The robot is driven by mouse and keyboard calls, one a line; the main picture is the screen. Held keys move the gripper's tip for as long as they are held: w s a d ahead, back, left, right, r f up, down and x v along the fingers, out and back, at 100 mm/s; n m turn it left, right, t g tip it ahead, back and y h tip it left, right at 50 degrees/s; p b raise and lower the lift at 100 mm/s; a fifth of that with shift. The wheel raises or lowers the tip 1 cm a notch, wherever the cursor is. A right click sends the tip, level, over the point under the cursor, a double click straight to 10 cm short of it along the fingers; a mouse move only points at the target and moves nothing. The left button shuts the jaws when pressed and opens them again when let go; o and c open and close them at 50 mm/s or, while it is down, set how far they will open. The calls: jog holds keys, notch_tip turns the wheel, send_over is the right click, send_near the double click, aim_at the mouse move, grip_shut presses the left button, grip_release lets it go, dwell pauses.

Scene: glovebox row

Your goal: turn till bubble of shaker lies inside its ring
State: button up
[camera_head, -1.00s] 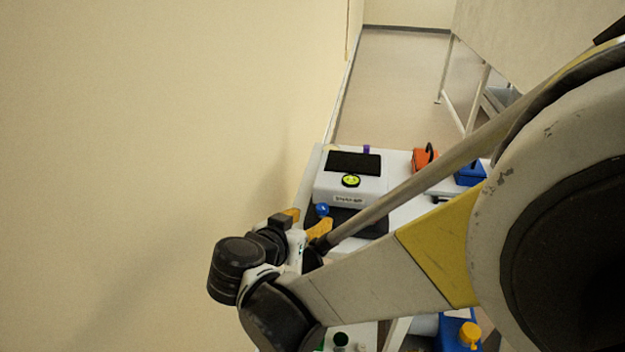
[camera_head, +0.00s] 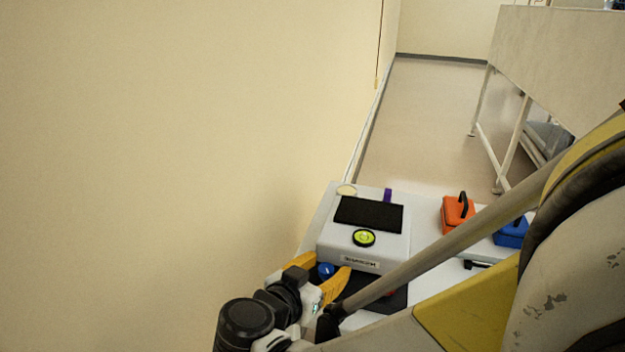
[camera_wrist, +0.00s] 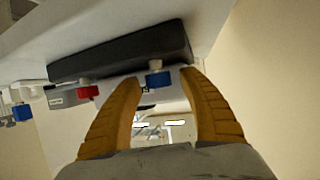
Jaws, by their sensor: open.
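The shaker (camera_head: 335,231) is a pale box with a black panel on top, standing on a white bench. Its round yellow-green bubble level (camera_head: 364,238) has a dark rim; the bubble is too small to place against the ring. A blue knob (camera_head: 326,270) sits at the shaker's near left side. My gripper (camera_head: 330,263) is open, its yellow fingers on either side of this knob. In the wrist view a blue knob (camera_wrist: 158,80) shows between the open fingertips (camera_wrist: 160,76), with a red knob (camera_wrist: 88,93) to the left. Contact with the blue knob cannot be told.
An orange case (camera_head: 457,216) and a blue case (camera_head: 511,233) stand right of the shaker. A purple item (camera_head: 387,195) is behind it. A plain wall (camera_head: 200,120) rises close on the left. My arm crosses the lower right of the head view.

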jog(key=shift+s, duration=0.1)
grip_shut()
jog(key=shift+n, duration=0.3)
jog(key=n+t+y, duration=0.2)
jog(key=n+y, duration=0.1)
jog(key=y, duration=0.1)
jog(key=shift+d, duration=0.15)
jog(key=shift+r+n+y, duration=0.1)
jog(key=shift+n+y, duration=1.9)
jog(key=shift+y, duration=0.2)
jog(key=shift+a, duration=0.2)
